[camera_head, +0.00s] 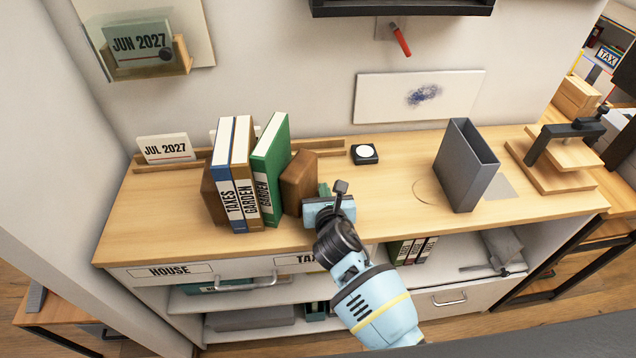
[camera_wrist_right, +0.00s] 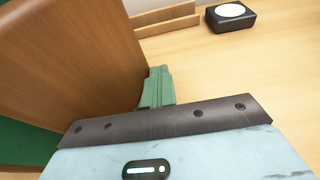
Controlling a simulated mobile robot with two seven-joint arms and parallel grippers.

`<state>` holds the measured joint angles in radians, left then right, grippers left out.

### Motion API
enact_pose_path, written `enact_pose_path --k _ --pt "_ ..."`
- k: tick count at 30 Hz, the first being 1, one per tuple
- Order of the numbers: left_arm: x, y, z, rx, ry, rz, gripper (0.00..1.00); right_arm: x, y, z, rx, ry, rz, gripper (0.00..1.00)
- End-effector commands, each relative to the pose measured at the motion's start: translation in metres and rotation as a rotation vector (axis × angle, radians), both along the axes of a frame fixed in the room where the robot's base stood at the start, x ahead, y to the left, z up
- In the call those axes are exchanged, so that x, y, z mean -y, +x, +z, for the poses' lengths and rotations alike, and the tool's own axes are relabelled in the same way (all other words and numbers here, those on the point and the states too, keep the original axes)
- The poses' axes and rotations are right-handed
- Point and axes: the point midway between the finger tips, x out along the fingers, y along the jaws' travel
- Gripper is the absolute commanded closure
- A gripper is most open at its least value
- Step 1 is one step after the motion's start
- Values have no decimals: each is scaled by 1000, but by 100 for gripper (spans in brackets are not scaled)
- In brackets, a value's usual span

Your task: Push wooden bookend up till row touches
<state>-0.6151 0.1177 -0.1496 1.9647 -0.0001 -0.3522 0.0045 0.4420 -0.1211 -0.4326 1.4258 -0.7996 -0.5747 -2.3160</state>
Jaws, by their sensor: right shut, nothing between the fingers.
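The wooden bookend (camera_head: 299,181) stands on the desktop at the right end of a short row of books. The row holds a blue and white TAXES book (camera_head: 222,180), a brown GARDEN book (camera_head: 242,180) and a green GARDEN book (camera_head: 272,165). Another wooden block (camera_head: 212,198) stands at the row's left end. A narrow gap shows between the brown and green books. My right gripper (camera_head: 324,189) is shut and empty, just right of the bookend. In the wrist view its green fingers (camera_wrist_right: 158,88) lie close beside the bookend's face (camera_wrist_right: 80,60); contact is unclear. My left gripper is out of view.
A grey open box (camera_head: 466,165) stands further right. The desktop between is mostly clear.

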Motion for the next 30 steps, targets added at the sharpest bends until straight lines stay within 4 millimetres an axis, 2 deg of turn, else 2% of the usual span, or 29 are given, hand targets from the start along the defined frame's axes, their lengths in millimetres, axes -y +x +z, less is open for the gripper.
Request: enact_pose_path --k 15,30 --pt "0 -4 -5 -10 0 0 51 -16 -2 -1 -2 2 6 100" --pt "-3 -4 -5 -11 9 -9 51 -19 -2 0 0 1 6 100"
